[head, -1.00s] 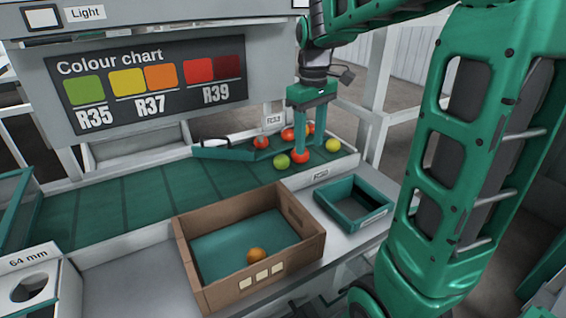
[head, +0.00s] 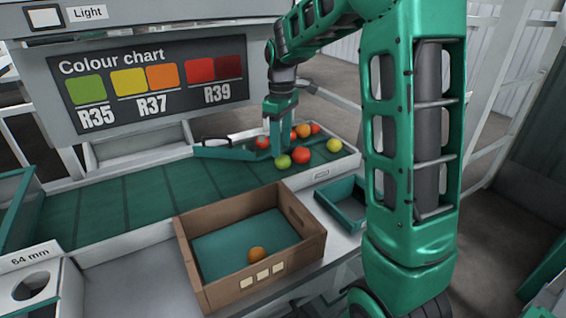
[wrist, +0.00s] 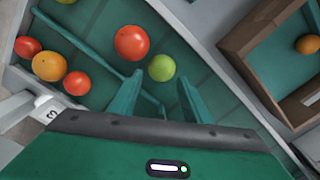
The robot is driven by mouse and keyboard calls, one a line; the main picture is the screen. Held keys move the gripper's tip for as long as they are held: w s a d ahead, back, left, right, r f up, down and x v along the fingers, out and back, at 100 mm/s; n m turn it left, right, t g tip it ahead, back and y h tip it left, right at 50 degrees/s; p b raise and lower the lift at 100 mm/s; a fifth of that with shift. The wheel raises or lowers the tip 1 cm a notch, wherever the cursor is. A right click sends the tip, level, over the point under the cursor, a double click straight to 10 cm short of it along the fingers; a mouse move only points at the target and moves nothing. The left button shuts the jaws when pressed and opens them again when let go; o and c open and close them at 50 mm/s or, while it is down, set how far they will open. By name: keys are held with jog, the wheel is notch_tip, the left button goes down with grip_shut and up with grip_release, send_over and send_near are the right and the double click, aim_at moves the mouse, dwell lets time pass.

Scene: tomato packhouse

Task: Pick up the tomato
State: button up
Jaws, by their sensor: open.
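Several tomatoes lie at the right end of the green belt. A green tomato (head: 283,161) is nearest my gripper; in the wrist view it (wrist: 161,68) lies just ahead of the fingertips, between their lines. A larger red tomato (head: 301,156) is beside it; it also shows in the wrist view (wrist: 131,43). A yellow tomato (head: 334,145) lies farther right. Orange (wrist: 48,66) and smaller red tomatoes (wrist: 77,83) lie to the left in the wrist view. My gripper (wrist: 158,95) is open and empty, pointing down over the belt, behind the green tomato in the head view.
A brown cardboard box (head: 190,262) with one orange tomato (head: 257,255) stands in front of the belt. A teal tray (head: 333,203) is to its right, partly hidden by my arm. A green diverter bar (head: 222,153) crosses the belt. A colour chart (head: 150,84) hangs behind.

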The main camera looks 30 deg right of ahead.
aim_at(283, 156)
jog(key=f, duration=0.4)
jog(key=shift+s+d+f, duration=0.1)
jog(key=shift+s+f, duration=0.15)
jog(key=shift+f, duration=0.15)
jog(key=c, duration=0.4)
jog(key=shift+r, duration=0.1)
